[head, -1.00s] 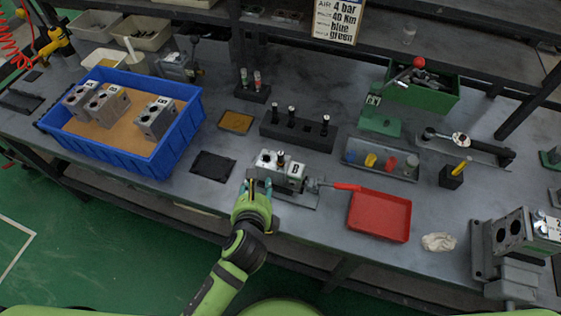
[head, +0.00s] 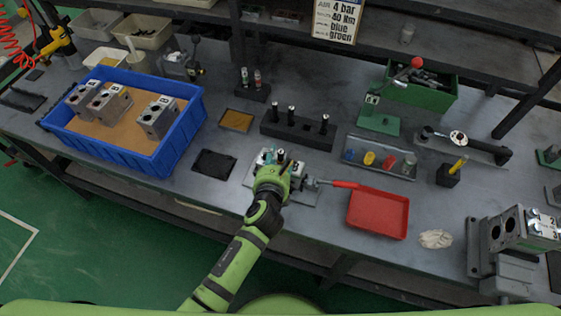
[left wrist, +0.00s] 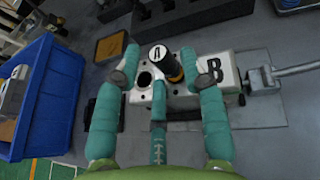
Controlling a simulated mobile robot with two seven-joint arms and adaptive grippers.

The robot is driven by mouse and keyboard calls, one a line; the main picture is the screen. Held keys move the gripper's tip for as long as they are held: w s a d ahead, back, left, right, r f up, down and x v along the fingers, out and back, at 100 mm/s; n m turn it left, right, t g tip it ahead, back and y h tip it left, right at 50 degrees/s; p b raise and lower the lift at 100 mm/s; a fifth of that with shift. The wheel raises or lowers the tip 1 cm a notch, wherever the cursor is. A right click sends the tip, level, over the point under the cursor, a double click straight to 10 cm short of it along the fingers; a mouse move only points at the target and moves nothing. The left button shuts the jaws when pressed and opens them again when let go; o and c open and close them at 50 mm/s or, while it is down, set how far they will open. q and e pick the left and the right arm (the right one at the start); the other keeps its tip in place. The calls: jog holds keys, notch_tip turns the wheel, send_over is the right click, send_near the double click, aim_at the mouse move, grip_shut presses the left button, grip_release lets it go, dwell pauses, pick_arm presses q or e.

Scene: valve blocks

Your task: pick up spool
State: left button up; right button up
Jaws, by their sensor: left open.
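A dark spool with a white marked top (left wrist: 163,62) stands out of the grey valve block marked B (left wrist: 228,68). It is tilted in the left wrist view, and its lower end is hidden in or behind the block. An empty round bore shows beside it on the block. My left gripper (left wrist: 158,78) is open, its teal-padded fingers spread around the near side of the spool and over the block, without a visible grip. In the head view my left gripper (head: 272,168) covers much of the block. My right gripper is not in view.
A black rack (head: 285,135) with upright spools stands behind the block. A red tray (head: 378,214) lies to the right, with a vice handle beside it. A blue crate (head: 150,160) with valve blocks stands left. A dark mat (head: 213,162) lies between crate and block.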

pick_arm(q)
jog(key=shift+f, duration=0.1)
jog(key=shift+w, duration=0.1)
grip_shut()
